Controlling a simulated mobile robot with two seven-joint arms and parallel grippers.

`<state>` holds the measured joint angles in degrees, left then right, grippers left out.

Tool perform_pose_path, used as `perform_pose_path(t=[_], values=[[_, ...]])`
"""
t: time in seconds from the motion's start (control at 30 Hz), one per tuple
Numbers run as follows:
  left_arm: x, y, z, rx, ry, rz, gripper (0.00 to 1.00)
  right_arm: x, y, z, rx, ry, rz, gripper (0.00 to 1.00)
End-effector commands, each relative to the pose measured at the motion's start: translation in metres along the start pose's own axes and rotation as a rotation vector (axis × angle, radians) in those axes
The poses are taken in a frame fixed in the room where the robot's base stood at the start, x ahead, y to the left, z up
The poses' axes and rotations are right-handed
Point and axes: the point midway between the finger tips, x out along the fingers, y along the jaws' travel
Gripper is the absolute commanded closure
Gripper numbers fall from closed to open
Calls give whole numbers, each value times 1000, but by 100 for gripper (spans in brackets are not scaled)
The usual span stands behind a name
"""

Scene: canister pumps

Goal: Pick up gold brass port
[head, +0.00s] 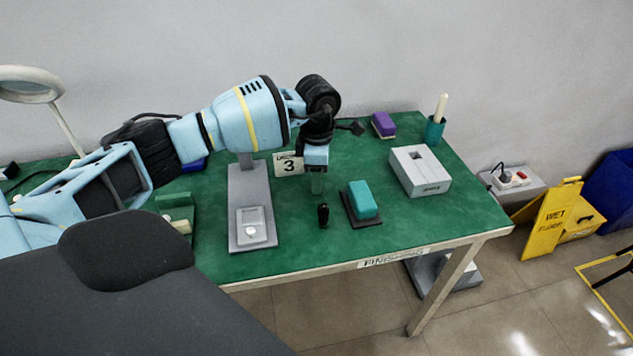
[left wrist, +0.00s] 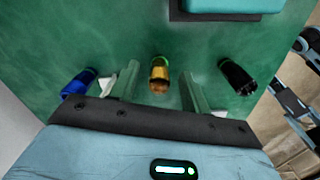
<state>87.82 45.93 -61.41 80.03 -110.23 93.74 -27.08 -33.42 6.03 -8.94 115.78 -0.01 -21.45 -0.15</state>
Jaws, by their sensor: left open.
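The gold brass port (left wrist: 158,75) stands on the green table in the left wrist view, between my two fingers with a gap on each side. My left gripper (head: 317,184) points down over the table and is open. Its fingers also show in the left wrist view (left wrist: 159,88). In the head view the gripper hides the gold port. A black port (left wrist: 237,77) stands to the right of the fingers, and a blue port (left wrist: 78,82) to the left. The black port also shows in the head view (head: 323,215). My right gripper is not in view.
A teal block on a dark base (head: 362,201) lies right of the gripper. A grey stand (head: 250,215) is to the left. A white box (head: 420,172), purple block (head: 383,125) and green cup (head: 434,131) are further right. The table's front right is clear.

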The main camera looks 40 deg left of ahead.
Motion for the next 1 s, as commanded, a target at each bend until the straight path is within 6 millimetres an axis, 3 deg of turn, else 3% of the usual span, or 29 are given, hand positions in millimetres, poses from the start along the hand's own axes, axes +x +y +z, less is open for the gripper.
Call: perform_pose_path(t=[0.13, 0.47, 0.77, 1.0], values=[[0, 0, 0, 0, 0, 0, 56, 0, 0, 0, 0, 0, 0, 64], [-1, 0, 0, 0, 0, 0, 99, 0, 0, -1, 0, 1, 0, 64], [-2, 0, 0, 0, 0, 1, 100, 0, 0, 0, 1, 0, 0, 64], [-19, 1, 0, -1, -1, 3, 100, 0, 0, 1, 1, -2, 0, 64]])
